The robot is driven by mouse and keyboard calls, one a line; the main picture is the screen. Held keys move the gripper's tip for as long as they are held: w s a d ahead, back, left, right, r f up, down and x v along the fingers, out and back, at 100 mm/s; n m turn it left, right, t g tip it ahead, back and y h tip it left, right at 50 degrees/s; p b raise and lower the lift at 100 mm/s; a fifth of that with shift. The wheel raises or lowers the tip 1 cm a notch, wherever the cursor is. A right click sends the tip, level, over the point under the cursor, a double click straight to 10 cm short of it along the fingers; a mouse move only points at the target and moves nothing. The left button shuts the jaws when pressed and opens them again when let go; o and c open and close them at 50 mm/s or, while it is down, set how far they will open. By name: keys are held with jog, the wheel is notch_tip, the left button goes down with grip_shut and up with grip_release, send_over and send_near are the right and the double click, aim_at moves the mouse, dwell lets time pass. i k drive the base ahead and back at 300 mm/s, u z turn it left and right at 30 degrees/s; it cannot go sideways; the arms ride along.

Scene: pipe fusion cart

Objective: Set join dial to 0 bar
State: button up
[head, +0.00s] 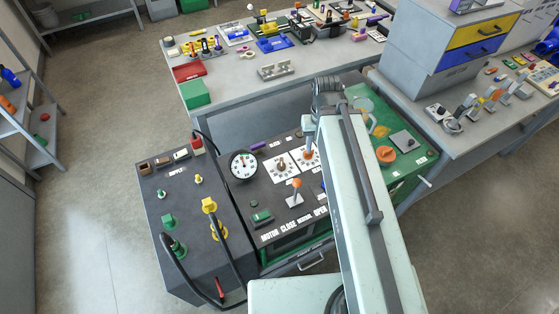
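The dark control panel (268,208) carries a round pressure gauge (243,166) and two white-faced dials beside it. The left dial (281,167) shows in full. The right dial (301,163) is partly covered by my gripper. I cannot read their labels, so I cannot tell which is the join dial or what it is set to. My gripper (309,149) points down at the right dial, at or just above its knob. Its fingers are too small to tell whether they are open or shut, or whether they touch the knob. My arm hides the panel's right part.
An orange-topped lever (295,184) stands just below the dials. A green button (261,217) sits at lower left. The grey supply box (185,200) with cables stands left. A green unit with an orange knob (386,155) lies right. A cluttered workbench (225,98) stands behind.

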aim_at(281, 167)
jog(key=u, duration=0.05)
jog(key=k, duration=0.45)
jog(key=z, duration=1.3)
jog(key=k, duration=0.65)
jog(key=u, duration=1.3)
jog(key=i, duration=1)
jog(key=z, duration=0.05)
